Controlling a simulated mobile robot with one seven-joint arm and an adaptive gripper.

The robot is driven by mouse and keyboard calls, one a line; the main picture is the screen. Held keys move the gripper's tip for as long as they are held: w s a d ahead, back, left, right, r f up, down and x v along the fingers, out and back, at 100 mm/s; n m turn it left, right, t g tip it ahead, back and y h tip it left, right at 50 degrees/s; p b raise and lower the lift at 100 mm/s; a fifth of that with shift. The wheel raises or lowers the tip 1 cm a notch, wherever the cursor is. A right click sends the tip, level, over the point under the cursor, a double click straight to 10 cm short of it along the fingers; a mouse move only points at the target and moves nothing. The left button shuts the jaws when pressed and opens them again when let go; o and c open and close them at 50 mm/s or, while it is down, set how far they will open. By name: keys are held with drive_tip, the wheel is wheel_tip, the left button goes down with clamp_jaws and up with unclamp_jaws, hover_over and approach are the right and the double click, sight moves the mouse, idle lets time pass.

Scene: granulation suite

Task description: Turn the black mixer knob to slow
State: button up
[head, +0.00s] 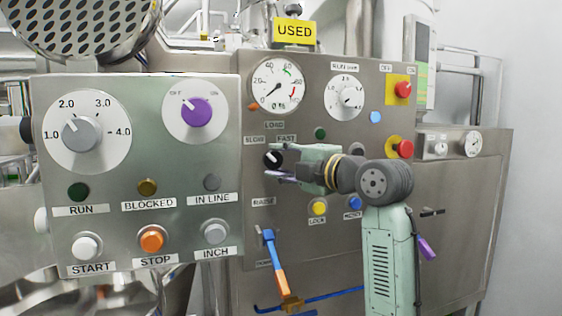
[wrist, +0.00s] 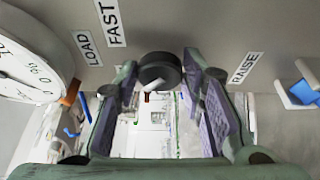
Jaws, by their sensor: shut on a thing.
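The black mixer knob (head: 271,159) sits on the steel panel, below the SLOW label (head: 254,140) and FAST label (head: 286,139). Its white pointer looks tilted up to the left in the head view, but it is small. My gripper (head: 275,163) reaches in from the right, with one finger above the knob and one below. In the wrist view the knob (wrist: 159,68) lies between the fingertips of my gripper (wrist: 160,80), which is shut on it. The FAST label (wrist: 110,22) also shows there; SLOW does not.
A load dial (head: 276,85) is above the knob. A blue and orange lever (head: 274,262) hangs below, and yellow (head: 319,208) and blue (head: 355,203) buttons lie below my wrist. A separate control panel (head: 140,185) stands at left, in front. Red emergency-type buttons (head: 403,89) are upper right.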

drive_tip(key=o, duration=1.1)
drive_tip(key=shift+o, duration=0.2)
drive_tip(key=v, duration=1.2)
drive_tip(key=shift+s+a, duration=0.1)
